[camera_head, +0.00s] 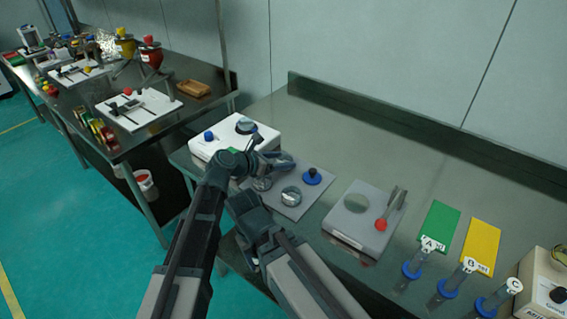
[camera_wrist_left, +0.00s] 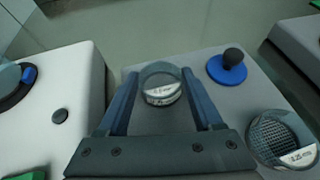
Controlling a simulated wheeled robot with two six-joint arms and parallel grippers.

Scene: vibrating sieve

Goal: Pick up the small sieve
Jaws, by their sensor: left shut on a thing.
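My left gripper (camera_head: 283,163) is shut on the small sieve (camera_wrist_left: 161,92), a clear round cup with a white label. In the left wrist view the sieve sits between the two fingertips (camera_wrist_left: 163,78), over the grey plate (camera_wrist_left: 196,66). I cannot tell whether its base touches the plate. In the head view the fingers mostly hide it. A second sieve (camera_head: 291,197) stands on the plate; in the left wrist view it shows mesh and a 1.25 mm label (camera_wrist_left: 284,143).
A blue disc with a black knob (camera_head: 312,177) lies on the plate. A white machine (camera_head: 213,147) stands to the left. Green (camera_head: 440,222) and yellow cards lie further right. The back of the table is clear.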

